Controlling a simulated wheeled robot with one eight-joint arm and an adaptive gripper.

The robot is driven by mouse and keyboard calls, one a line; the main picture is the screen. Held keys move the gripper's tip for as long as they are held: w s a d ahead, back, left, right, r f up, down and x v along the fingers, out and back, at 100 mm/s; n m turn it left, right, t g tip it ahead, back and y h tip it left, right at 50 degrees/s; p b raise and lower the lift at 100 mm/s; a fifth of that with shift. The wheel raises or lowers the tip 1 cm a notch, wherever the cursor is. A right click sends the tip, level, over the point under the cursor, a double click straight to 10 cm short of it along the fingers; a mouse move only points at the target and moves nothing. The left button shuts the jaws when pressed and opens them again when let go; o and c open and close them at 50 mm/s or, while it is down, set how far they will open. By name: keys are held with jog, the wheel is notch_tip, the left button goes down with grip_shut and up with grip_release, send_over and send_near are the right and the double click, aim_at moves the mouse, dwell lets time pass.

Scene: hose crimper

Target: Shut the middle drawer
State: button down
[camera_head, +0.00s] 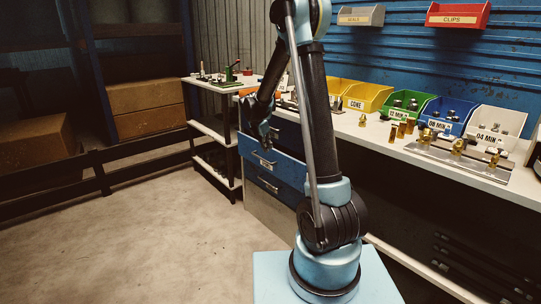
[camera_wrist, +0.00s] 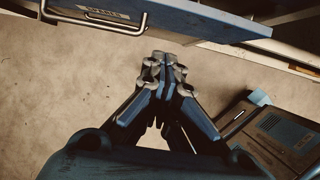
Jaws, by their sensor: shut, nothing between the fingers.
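A blue drawer unit stands under the workbench. Its middle drawer (camera_head: 265,161) has a blue front with a pale label and a bar handle, and sticks out past the drawer front above it. In the head view my gripper (camera_head: 268,141) is close to the drawer, partly in silhouette; contact cannot be told.
A lower drawer (camera_head: 274,187) sits beneath the middle one. The workbench (camera_head: 470,180) carries yellow, green, blue and white bins and brass fittings. A side shelf (camera_head: 210,131) stands left of the drawers. The floor (camera_head: 150,230) in front is clear.

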jog(key=shift+r, duration=1.45)
jog(key=t+h, duration=0.3)
jog(key=h, duration=0.1)
send_near(286, 162)
notch_tip(286, 162, down, 3)
jog(key=shift+w+d+f, duration=0.1)
jog(key=shift+w+d, duration=0.4)
jog(key=shift+d, duration=0.2)
jog(key=shift+w+d+f, duration=0.15)
jog(key=shift+w+d, duration=0.35)
jog(key=shift+d, duration=0.2)
jog(key=shift+w, duration=0.1)
